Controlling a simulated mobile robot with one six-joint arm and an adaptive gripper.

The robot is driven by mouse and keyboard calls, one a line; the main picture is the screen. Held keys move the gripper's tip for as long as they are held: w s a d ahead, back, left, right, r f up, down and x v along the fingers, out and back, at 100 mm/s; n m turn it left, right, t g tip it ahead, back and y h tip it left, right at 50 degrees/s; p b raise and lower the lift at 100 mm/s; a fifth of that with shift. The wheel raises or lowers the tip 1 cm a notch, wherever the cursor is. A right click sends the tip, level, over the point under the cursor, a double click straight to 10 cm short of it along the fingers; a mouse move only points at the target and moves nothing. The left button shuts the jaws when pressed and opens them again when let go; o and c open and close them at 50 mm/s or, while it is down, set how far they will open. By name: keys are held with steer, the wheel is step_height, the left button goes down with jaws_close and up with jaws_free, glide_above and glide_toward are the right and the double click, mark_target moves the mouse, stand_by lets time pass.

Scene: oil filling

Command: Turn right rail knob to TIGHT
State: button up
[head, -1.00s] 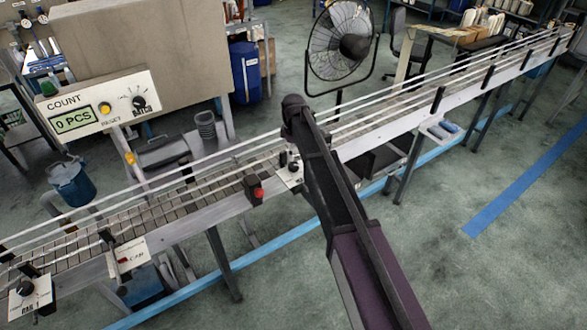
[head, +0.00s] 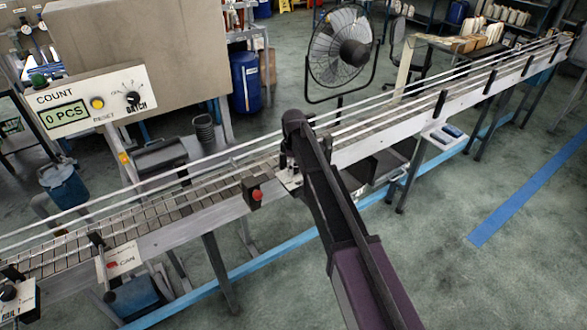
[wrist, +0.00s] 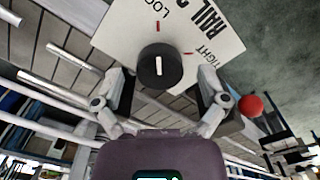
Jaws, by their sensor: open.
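The right rail knob (wrist: 160,66) is a black round dial with a white pointer line, on a white plate (wrist: 118,28) lettered RAIL, LOO… and TIGHT. Its pointer lines up with the red tick beside the LOO… lettering; another red tick lies near TIGHT. My gripper (wrist: 163,80) is open in the wrist view, one finger on each side of the knob, with gaps showing between fingers and knob. In the head view my arm reaches over the plate (head: 290,181) on the conveyor's near side and hides most of the gripper and knob.
A red button (head: 257,195) sits on the conveyor's front side just left of my arm; it also shows in the wrist view (wrist: 251,105). Conveyor guide rails (head: 205,163) run behind the knob. A left knob (head: 8,292) is at the lower left. The near floor is clear.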

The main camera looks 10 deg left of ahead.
stand_by(0.3)
steer(key=c, duration=1.2)
steer(key=shift+o, duration=0.2)
